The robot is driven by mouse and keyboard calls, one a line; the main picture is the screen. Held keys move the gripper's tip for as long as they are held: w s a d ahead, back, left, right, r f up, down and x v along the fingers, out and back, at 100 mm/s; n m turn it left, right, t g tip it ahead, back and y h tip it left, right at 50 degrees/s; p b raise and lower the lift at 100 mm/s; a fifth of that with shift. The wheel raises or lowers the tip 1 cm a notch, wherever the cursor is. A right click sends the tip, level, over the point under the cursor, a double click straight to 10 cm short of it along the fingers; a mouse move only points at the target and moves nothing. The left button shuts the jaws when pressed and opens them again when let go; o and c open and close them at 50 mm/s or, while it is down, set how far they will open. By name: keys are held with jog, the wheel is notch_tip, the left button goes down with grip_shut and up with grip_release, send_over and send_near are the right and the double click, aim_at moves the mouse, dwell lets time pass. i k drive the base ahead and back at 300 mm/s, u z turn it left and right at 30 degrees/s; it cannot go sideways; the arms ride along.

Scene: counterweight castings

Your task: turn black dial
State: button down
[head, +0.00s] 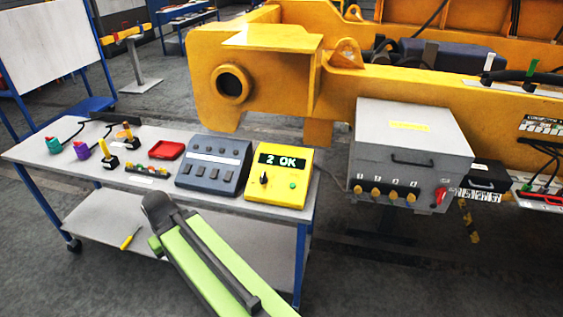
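The black dial (264,178) sits on the sloped front of a yellow box (275,196), near its left side. Its pointer looks roughly upright, though it is small. A dark display (282,161) above the dial reads "2 OK", and a small green button (292,185) is to the dial's right. The yellow box stands at the right end of a grey-topped workbench (225,204). My green and dark arm lies in front of the bench, low and left of the box. My gripper cannot be made out, and nothing of mine touches the dial.
A dark grey console (212,163) stands left of the yellow box. A red tray (166,150) and several small tools lie farther left. A grey cabinet (413,145) with orange knobs and a red switch (440,195) stands right of the bench. A large yellow casting (270,60) is behind.

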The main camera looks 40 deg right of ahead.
aim_at(263, 178)
jog(key=z, duration=0.55)
jog(key=k, duration=0.15)
jog(key=u, duration=3.45)
jog(key=k, duration=1.25)
jog(key=z, duration=0.75)
